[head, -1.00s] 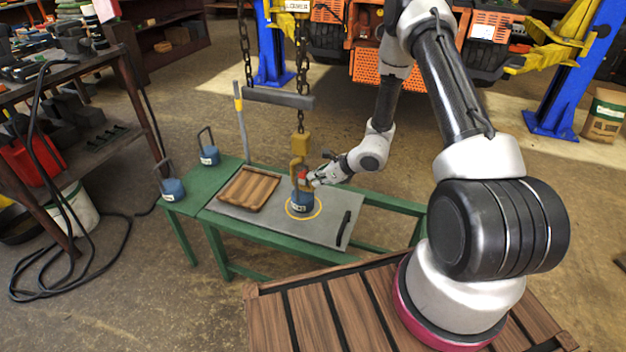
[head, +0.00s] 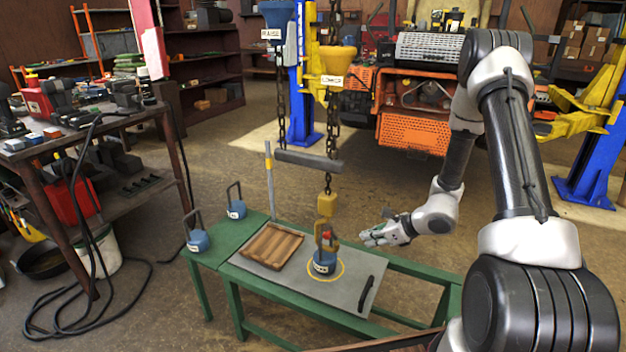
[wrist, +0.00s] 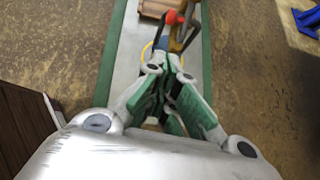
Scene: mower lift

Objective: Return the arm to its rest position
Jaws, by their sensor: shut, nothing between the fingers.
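My gripper (head: 372,240) hangs in the air to the right of the hook, apart from it, with its fingers together and empty. The wrist view shows its green-padded fingers (wrist: 168,78) close together, pointing toward the hook area. A yellow hook (head: 326,208) hangs on a chain below a dark bar. A blue weight (head: 324,262) with a red part at its top stands inside the yellow ring on the grey plate, right under the hook. Whether the hook is engaged with the weight's handle is hard to tell.
The green bench (head: 215,256) carries a grey plate (head: 290,285), a wooden tray (head: 271,246) and two more blue weights (head: 198,241). Chains hang from LOWER (head: 334,80) and RAISE (head: 272,33) handles. An orange mower (head: 413,133) and blue lift posts stand behind. A cluttered shelf (head: 140,190) is at left.

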